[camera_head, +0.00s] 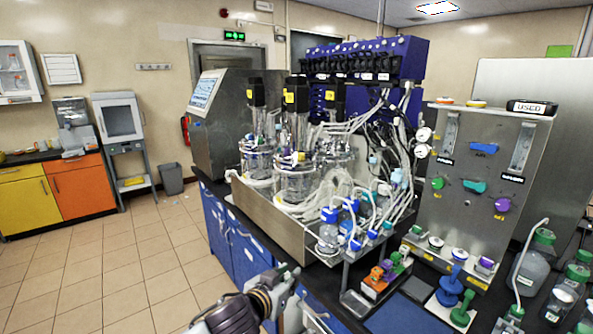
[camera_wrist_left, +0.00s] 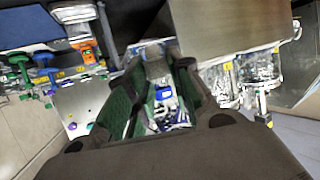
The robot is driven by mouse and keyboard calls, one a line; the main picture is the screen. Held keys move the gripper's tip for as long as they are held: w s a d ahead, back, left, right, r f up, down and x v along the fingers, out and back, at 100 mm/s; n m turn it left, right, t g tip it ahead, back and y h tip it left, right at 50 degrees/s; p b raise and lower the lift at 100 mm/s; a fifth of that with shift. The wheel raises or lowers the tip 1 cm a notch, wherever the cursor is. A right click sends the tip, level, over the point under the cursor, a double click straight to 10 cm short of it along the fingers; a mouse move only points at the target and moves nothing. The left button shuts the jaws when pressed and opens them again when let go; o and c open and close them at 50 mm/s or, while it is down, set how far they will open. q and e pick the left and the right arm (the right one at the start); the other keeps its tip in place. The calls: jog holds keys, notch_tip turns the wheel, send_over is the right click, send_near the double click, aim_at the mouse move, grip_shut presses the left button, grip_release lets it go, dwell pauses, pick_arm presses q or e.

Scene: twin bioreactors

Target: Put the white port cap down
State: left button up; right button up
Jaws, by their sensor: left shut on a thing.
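My left gripper (camera_head: 285,290) is at the bottom middle of the head view, low in front of the bench edge. In the left wrist view its two dark fingers with green pads (camera_wrist_left: 155,75) close around a small thing that I cannot make out clearly; I take it to be the white port cap. The fingers and the clutter behind hide its shape. Glass bottles with blue caps (camera_head: 338,220) stand on the bench beyond the gripper. My right gripper is in neither view.
The bioreactor vessels (camera_head: 296,180) stand in a steel tray (camera_head: 265,222). To the right are a coloured block rack (camera_head: 382,279), a blue mat (camera_head: 400,316), blue (camera_head: 450,287) and green (camera_head: 463,311) pieces, a steel panel (camera_head: 470,165) and green-capped bottles (camera_head: 535,258). Tiled floor lies left.

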pick_arm(q)
jog(key=w+a+f+n+t+y, duration=0.1)
jog(key=a+n+y, duration=0.1)
jog(key=a, duration=0.5)
jog(key=w+a+f+n+y, duration=0.2)
jog(key=a, duration=0.5)
jog(key=s+a+f, duration=0.2)
jog(key=s+f, duration=0.2)
jog(key=f, duration=0.3)
jog(key=s+a+f+y, duration=0.1)
jog(key=s+a+f, duration=0.2)
jog(key=s+f, duration=0.2)
jog(key=shift+a+f+n+y, duration=0.2)
jog(key=shift+f+n+y, duration=0.15)
jog(key=shift+f, duration=0.95)
